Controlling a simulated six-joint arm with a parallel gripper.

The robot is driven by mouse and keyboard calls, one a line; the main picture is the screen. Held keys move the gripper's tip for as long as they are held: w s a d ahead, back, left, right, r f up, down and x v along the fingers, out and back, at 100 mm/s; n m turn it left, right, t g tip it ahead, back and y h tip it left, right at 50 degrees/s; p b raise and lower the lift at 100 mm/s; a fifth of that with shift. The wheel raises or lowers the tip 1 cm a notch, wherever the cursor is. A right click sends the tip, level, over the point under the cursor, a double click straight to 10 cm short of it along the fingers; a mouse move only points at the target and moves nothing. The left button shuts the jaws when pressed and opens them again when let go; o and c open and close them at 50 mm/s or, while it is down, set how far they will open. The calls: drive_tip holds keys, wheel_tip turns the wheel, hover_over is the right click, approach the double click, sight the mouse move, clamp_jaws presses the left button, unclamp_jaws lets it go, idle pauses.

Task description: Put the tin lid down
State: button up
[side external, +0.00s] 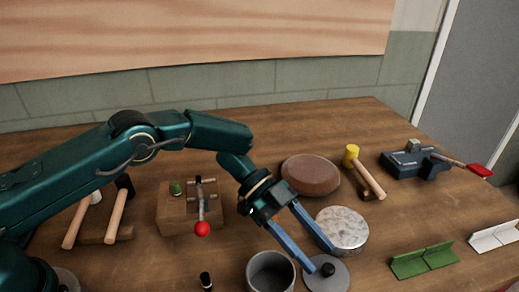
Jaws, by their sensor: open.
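The tin lid (337,283) is a flat grey disc with a black knob, at the bottom edge of the side external view. It appears to lie flat on the table just right of the open grey tin (271,272). My gripper (319,259) has two blue fingers pointing down at the lid. The fingers are spread apart, with the tips close to the knob. I cannot tell whether a finger touches the lid or how high the tips are.
A round mottled metal block (343,229) stands close behind the fingers. A brown oval pad (311,174), a yellow-headed mallet (366,174) and a vise (411,162) lie farther back. A green angled piece (424,260) is at right. Bare table separates it from the lid.

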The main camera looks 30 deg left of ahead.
drive_tip(key=v, duration=0.4)
drive_tip(key=shift+w+a+r, duration=0.1)
drive_tip(key=shift+a+r, duration=0.1)
drive_tip(key=shift+a, duration=0.05)
drive_tip(key=w+a+r+n+t, duration=0.1)
drive_tip(key=w+r+n+t, duration=0.1)
drive_tip(key=w+r+t, duration=0.4)
drive_tip(key=w+a+r+n+t, duration=0.1)
drive_tip(key=w+r+n+t, duration=0.3)
drive_tip(key=r, duration=0.5)
drive_tip(key=a+r+n+t+y, duration=0.7)
drive_tip(key=a+r+y, duration=0.2)
drive_tip(key=a, duration=0.4)
drive_tip(key=s+a+f+n+g+y, duration=0.25)
drive_tip(key=s+a+n+y, duration=0.35)
drive_tip(key=s, duration=0.4)
drive_tip(key=s+f+g+h, duration=0.1)
drive_tip(key=s+f+g, duration=0.2)
drive_tip(key=s, duration=0.6)
drive_tip(key=s+f+n+g+h, duration=0.1)
drive_tip(key=s+f+g, duration=0.2)
drive_tip(key=s+f, duration=0.3)
drive_tip(key=s, duration=0.3)
drive_tip(key=shift+s+d+f, duration=0.2)
drive_tip(key=shift+s+f, duration=0.05)
drive_tip(key=shift+f, duration=0.1)
